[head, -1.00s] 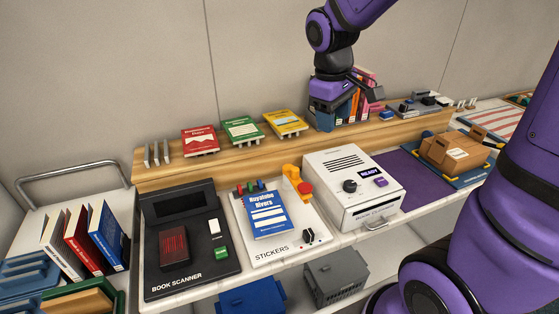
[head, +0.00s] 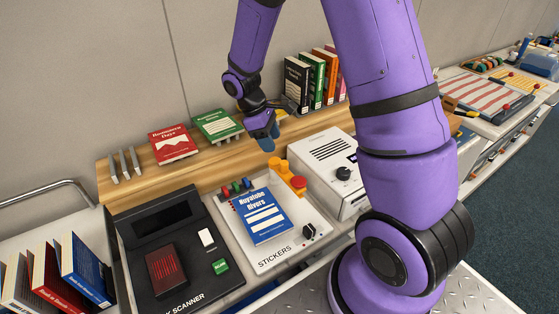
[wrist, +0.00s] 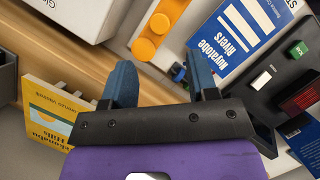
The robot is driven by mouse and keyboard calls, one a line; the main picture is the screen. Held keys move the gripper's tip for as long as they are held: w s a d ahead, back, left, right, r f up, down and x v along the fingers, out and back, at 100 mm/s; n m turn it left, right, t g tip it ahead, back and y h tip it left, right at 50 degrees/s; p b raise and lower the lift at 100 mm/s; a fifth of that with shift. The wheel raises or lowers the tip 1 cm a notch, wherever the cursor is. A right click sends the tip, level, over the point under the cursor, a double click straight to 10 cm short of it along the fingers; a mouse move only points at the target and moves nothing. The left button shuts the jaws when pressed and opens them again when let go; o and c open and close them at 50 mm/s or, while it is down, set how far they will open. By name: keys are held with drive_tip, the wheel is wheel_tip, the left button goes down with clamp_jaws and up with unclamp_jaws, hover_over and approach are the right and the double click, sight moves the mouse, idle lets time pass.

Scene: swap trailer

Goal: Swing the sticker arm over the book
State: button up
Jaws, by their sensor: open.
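My gripper (head: 266,141) hangs above and behind the sticker arm, near the wooden shelf. In the wrist view my gripper (wrist: 161,74) is open, with nothing between its blue fingers.
A black book scanner (head: 140,235) stands to the left of the board. A white machine with a black dial (head: 318,165) stands close on its right. Red (head: 173,144) and green (head: 218,125) books stand on the shelf behind. Colored pegs (head: 236,187) sit at the board's back edge.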

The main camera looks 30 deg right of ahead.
sight(286, 171)
drive_tip(key=x, duration=0.8)
drive_tip(key=shift+s+d+f, duration=0.1)
drive_tip(key=shift+f, duration=0.2)
